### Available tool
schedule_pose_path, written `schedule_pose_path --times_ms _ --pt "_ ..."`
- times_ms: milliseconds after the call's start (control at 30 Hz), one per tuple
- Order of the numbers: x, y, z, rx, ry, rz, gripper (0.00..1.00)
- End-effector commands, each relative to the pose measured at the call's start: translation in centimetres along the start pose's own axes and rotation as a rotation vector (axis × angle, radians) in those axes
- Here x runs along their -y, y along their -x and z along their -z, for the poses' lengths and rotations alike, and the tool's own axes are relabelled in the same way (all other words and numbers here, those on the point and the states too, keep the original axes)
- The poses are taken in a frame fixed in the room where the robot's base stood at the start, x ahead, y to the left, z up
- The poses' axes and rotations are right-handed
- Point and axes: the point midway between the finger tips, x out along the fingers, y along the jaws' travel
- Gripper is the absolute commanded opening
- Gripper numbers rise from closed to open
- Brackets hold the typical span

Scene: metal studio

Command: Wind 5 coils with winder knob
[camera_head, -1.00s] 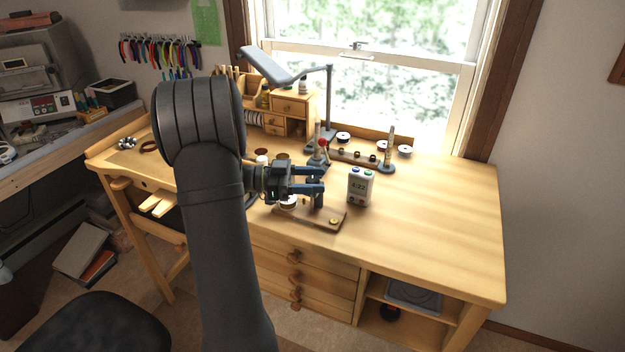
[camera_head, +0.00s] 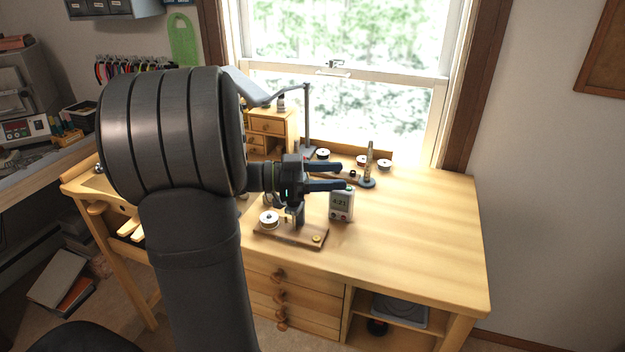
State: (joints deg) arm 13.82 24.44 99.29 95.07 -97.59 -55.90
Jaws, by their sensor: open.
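The winder is a dark wooden board (camera_head: 285,238) near the front of the bench. It carries a white-rimmed spool (camera_head: 269,219) at its left, a grey upright post (camera_head: 299,215) in the middle and a small brass-coloured round piece (camera_head: 317,239) at its right. I cannot make out for certain which part is the winder knob; my gripper hides the top of the post. My gripper (camera_head: 342,177) is open, its two dark blue fingers pointing right. It appears above the winder, with nothing visible between the fingers. The coil count cannot be seen.
A white timer-like device (camera_head: 341,208) with a digital display stands right of the winder, close to the fingers. Behind are a lamp (camera_head: 306,120), several spools (camera_head: 362,160), an upright cone (camera_head: 369,165) and small wooden drawers (camera_head: 268,127). The bench's right side (camera_head: 425,230) is clear.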

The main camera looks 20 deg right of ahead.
Motion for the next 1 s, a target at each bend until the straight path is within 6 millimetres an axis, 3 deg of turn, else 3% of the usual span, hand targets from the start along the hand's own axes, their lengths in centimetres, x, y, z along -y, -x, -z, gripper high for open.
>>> schedule_pose_path --times_ms 200,667,867,1000 --pt "-0.9 -1.3 0.9 0.001 0.000 0.000 0.52" --pt "-1.2 -1.1 0.9 -0.017 -0.004 0.035 0.51" --pt "-2.1 1.8 -0.3 -0.110 -0.044 0.327 0.51" --pt "-3.7 5.5 -2.6 -0.137 -0.064 0.645 0.51"
